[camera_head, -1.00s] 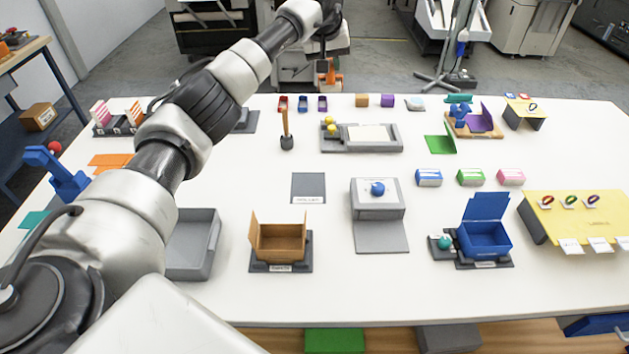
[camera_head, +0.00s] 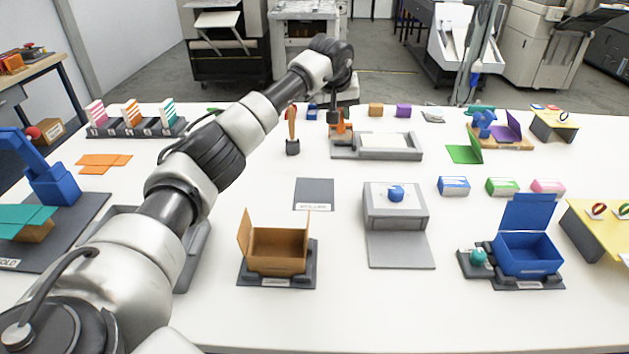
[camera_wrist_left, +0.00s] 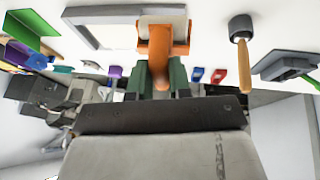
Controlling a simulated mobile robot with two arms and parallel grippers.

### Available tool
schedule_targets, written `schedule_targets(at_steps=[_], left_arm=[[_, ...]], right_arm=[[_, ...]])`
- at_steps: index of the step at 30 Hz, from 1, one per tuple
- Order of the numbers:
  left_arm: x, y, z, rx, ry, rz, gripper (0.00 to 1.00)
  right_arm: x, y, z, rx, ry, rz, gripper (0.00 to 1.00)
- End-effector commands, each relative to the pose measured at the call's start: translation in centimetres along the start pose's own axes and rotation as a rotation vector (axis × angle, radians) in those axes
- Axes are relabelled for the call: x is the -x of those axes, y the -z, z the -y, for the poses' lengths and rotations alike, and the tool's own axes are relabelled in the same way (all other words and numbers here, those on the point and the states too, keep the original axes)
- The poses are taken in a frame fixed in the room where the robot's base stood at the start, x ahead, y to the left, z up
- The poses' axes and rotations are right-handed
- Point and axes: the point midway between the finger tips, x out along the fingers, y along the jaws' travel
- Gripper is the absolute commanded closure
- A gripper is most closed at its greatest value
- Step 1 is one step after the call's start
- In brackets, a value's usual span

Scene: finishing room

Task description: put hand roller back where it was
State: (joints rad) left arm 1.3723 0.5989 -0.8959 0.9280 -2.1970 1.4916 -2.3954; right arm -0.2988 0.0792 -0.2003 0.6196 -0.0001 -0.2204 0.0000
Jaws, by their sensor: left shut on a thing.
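The hand roller (camera_head: 341,131) has an orange frame and handle. In the left wrist view its orange frame (camera_wrist_left: 163,42) holds a pale roller at the top edge. My left gripper (camera_head: 338,113) is shut on its handle; the dark green fingers (camera_wrist_left: 158,80) close around it in the wrist view. The roller appears at the left end of the grey tray (camera_head: 412,154), which holds a white sheet. I cannot tell whether the roller touches the tray. The yellow balls at that end are hidden now. My right gripper is not in view.
A wooden-handled tool (camera_head: 292,135) stands close left of the tray. Small blocks, including an orange block (camera_head: 376,110) and a purple block (camera_head: 403,111), stand behind it. A grey press (camera_head: 395,215) and a brown box (camera_head: 277,250) are nearer.

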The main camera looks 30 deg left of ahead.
Motion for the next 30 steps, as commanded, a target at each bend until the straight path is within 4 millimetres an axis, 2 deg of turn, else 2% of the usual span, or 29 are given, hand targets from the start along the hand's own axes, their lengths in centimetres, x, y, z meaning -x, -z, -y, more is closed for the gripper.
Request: schedule_targets(at_steps=[16, 22, 30], left_arm=[[-1.1, -8.7, 6.0, -0.001, 0.003, 0.001, 1.0], [-1.4, -10.0, 6.7, 0.0, 0.0, -0.001, 1.0], [-4.5, -11.3, 7.3, 0.002, -0.001, 0.0, 1.0]], right_arm=[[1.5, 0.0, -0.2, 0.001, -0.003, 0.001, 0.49], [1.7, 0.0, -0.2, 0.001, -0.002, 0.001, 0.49], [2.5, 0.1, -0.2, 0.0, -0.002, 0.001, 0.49]])
